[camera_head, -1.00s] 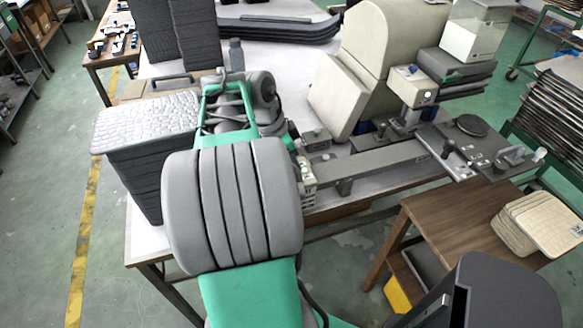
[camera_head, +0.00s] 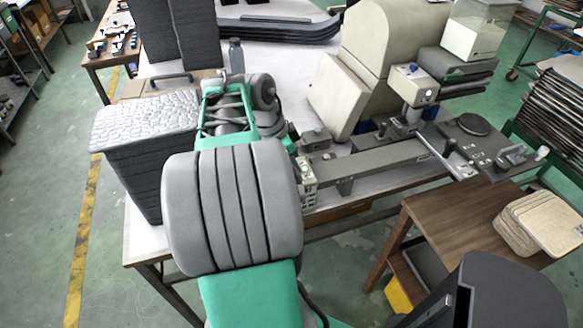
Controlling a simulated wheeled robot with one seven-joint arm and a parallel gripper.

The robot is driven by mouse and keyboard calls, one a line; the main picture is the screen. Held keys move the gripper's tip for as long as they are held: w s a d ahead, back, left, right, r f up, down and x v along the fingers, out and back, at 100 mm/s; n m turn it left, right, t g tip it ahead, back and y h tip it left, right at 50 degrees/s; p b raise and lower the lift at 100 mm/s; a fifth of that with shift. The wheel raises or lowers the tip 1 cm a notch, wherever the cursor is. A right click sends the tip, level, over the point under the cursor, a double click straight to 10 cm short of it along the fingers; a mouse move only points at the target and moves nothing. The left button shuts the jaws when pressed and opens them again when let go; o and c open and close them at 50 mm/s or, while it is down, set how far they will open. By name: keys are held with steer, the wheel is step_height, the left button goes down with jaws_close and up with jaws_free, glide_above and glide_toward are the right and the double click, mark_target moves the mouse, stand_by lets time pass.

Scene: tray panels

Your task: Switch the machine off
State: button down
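The machine is a cream, rounded housing (camera_head: 392,45) on the white-topped table, with a long grey bar (camera_head: 375,168) in front of it. A small cream head with a pale round button (camera_head: 428,92) stands on a post before the housing. My green and grey arm reaches over the table's left part. My gripper is not visible; the arm's joints seem to hide it. Whether the machine is running cannot be told.
A dark stack with a pebbled top (camera_head: 146,120) stands left of my arm. A bottle (camera_head: 236,56) stands behind it. A wooden side table (camera_head: 460,222) with beige pads (camera_head: 540,222) is at lower right. Stacked dark sheets (camera_head: 553,112) stand at right.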

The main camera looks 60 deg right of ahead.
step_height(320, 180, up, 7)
steer(key=p, duration=0.5)
stand_by(0.3)
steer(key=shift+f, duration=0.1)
